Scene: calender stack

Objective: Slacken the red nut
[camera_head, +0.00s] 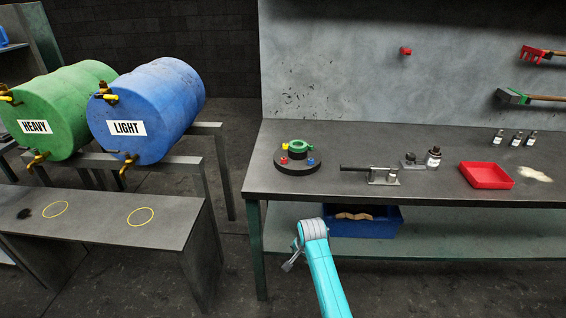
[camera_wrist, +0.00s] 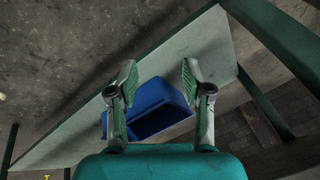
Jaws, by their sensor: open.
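The red nut (camera_head: 284,160) is a small red spot on a dark round disc (camera_head: 297,170) at the left end of the workbench. A yellow nut (camera_head: 285,146), a blue nut (camera_head: 311,161) and a green ring (camera_head: 298,147) are on the same disc. My gripper (camera_head: 290,264) is in front of the bench, below its top and well away from the disc. In the wrist view my gripper (camera_wrist: 158,75) has its two fingers apart with nothing between them. The nut does not show in the wrist view.
A blue bin (camera_head: 372,226) stands on the lower shelf (camera_head: 460,232); it also shows in the wrist view (camera_wrist: 158,112). A black-handled tool (camera_head: 382,176), bottles (camera_head: 433,158) and a red tray (camera_head: 486,176) are on the bench.

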